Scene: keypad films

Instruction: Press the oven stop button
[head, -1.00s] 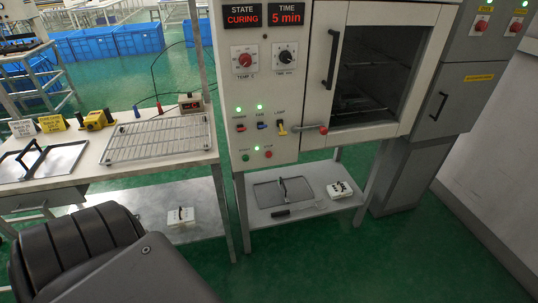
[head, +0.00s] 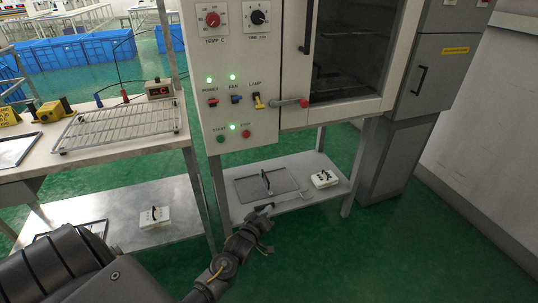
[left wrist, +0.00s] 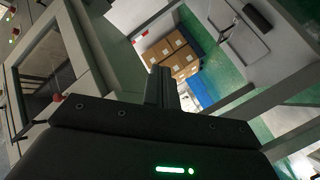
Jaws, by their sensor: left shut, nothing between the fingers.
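The red stop button (head: 245,134) is on the lower front panel of the oven (head: 293,70), right of the green start button (head: 221,139). A lit green lamp sits between them. My left gripper (head: 268,207) is below the panel, apart from the stop button, and seen over the lower shelf's front edge. It is shut and empty. Its fingers (left wrist: 160,86) also show in the left wrist view, where the oven appears tilted at the left. I cannot pick out the stop button there. My right gripper is not in view.
A red-tipped door handle (head: 303,103) juts out right of the switches. A bench with a wire rack (head: 115,124) stands at the left. Green floor lies open in front.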

